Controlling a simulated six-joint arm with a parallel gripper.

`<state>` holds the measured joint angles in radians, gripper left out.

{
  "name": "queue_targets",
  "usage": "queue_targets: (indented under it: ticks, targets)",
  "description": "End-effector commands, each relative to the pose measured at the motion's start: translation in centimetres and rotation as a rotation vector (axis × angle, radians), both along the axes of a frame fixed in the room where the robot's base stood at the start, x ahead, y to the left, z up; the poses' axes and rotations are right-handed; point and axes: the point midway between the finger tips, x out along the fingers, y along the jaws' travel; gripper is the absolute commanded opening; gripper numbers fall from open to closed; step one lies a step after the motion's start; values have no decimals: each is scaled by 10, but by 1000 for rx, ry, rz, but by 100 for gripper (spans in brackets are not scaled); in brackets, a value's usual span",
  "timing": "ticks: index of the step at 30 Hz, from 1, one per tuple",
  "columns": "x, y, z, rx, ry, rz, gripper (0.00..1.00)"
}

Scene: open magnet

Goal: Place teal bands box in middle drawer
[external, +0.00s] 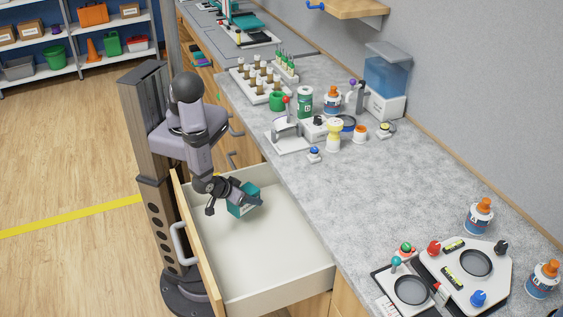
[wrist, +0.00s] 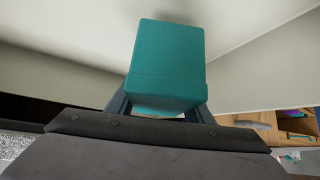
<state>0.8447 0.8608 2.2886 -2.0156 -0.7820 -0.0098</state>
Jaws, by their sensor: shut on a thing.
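The teal bands box (external: 243,200) is at my gripper (external: 237,197), over the back left part of the open drawer (external: 262,266). In the wrist view the teal box (wrist: 168,60) fills the upper middle, between the fingers of my gripper (wrist: 160,108), which is shut on it. The box is inside the drawer's walls in the external view. Whether it touches the drawer floor I cannot tell. Pale drawer walls (wrist: 265,65) surround it in the wrist view. The drawer is otherwise empty, and my arm hides part of its left end.
The grey counter (external: 380,195) runs along the drawer's right side. The drawer's front half is clear.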

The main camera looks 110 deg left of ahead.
Motion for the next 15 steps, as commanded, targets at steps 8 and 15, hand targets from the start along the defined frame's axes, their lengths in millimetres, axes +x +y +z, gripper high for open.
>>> queue_targets:
  ticks: [8, 15]
  targets:
    - [0, 0, -21, 0, 0, 0, 18]
    - [0, 0, -30, 1, 1, 0, 18]
